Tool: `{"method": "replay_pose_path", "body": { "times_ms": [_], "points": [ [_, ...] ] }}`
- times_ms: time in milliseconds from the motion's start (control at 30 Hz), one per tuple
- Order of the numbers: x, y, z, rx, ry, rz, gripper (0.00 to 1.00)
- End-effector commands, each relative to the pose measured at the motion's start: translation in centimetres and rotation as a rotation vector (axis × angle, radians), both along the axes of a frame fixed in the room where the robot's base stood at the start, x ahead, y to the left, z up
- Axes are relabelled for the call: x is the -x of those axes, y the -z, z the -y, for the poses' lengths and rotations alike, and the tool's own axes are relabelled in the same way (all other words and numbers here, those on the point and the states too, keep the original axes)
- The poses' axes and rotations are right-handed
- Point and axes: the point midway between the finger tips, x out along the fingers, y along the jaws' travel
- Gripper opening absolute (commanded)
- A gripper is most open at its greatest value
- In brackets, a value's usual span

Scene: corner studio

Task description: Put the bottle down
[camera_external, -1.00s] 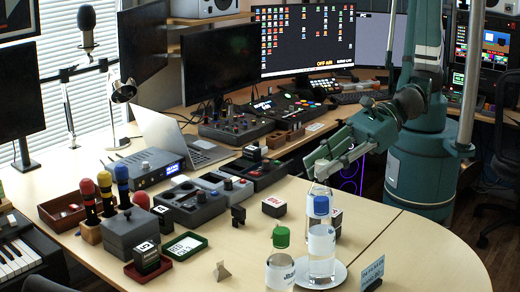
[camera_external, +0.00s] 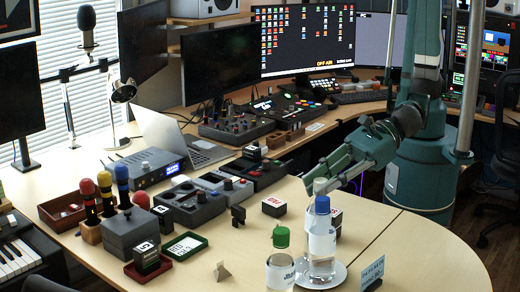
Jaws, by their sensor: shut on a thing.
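A clear bottle with a pale cap (camera_external: 320,186) is at the tips of my gripper (camera_external: 322,180). My gripper appears shut on it near the top. The lower part of this bottle is hidden behind a clear bottle with a blue cap (camera_external: 322,205), so I cannot tell whether its base touches the table. The blue-capped bottle stands upright on a white round plate (camera_external: 341,277).
A dark block with a white face (camera_external: 273,206) lies left of the bottles, and another dark block (camera_external: 336,218) is close behind them. A small sign (camera_external: 372,274) stands right of the plate. The table's right part is clear.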

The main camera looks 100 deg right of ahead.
Motion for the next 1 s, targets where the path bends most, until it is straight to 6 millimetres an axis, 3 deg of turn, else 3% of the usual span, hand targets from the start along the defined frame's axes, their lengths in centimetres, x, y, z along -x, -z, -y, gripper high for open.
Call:
{"method": "replay_pose_path", "body": {
  "times_ms": [100,367,400,467,1000],
  "points": [
    [0.0,0.9,0.0,0.0,0.0,0.0,0.0],
    [0.0,0.9,0.0,0.0,0.0,0.0,0.0],
    [0.0,1.0,0.0,-0.001,0.0,0.0,0.2],
    [0.0,1.0,0.0,-0.001,0.0,0.0,0.25],
    [1.1,0.4,0.5,0.0,0.0,0.0,0.25]
  ]
}}
